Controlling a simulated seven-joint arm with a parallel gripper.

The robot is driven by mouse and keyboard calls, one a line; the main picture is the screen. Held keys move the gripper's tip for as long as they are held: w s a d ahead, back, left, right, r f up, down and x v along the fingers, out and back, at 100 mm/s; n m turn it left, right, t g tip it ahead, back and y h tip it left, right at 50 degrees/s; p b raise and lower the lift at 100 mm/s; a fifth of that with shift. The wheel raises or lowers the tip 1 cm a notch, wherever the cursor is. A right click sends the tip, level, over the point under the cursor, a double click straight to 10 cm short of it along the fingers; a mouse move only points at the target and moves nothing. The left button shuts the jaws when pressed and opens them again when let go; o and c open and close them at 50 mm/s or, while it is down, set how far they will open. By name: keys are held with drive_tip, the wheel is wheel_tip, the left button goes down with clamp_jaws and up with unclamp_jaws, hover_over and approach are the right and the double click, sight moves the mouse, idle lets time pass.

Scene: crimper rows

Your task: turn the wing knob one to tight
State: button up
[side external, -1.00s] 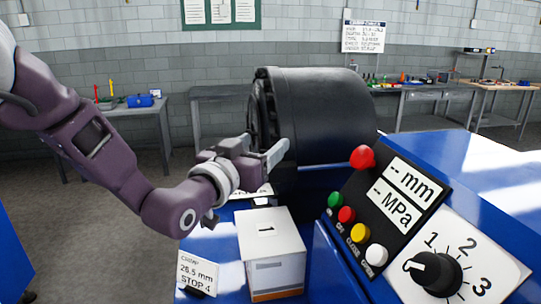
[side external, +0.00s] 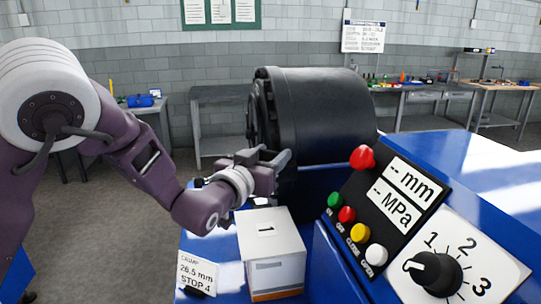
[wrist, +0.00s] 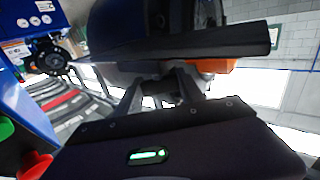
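My gripper (side external: 270,158) is in front of the left end of the black crimper drum (side external: 325,110), its fingers toward the drum. In the wrist view my gripper (wrist: 160,85) shows two fingers apart with a gap between them, and I see nothing held there. A dark bar crosses just beyond the fingertips in that view. I cannot surely pick out wing knob one. A dark round knob-like part (wrist: 50,57) shows at the upper left of the wrist view, beside the blue body. Whether the fingers touch anything cannot be told.
The sloped panel with several buttons and a black dial (side external: 436,273) stands at right. A white box (side external: 270,253) and a crimp card (side external: 197,272) sit below my gripper. The red button (side external: 362,157) is close right of the drum's lower edge.

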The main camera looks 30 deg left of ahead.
drive_tip(key=c, duration=0.6)
drive_tip(key=shift+a+m+h, duration=0.2)
drive_tip(key=shift+m+h, duration=0.5)
drive_tip(key=shift+h, duration=0.4)
drive_tip(key=shift+d+m+h, duration=0.2)
drive_tip(key=shift+m+h, duration=0.6)
drive_tip(key=shift+h, duration=0.5)
drive_tip(key=o, duration=1.3)
drive_tip(key=shift+o, duration=0.2)
drive_tip(key=s, duration=0.4)
drive_tip(key=s+a, duration=0.1)
drive_tip(key=s, duration=0.2)
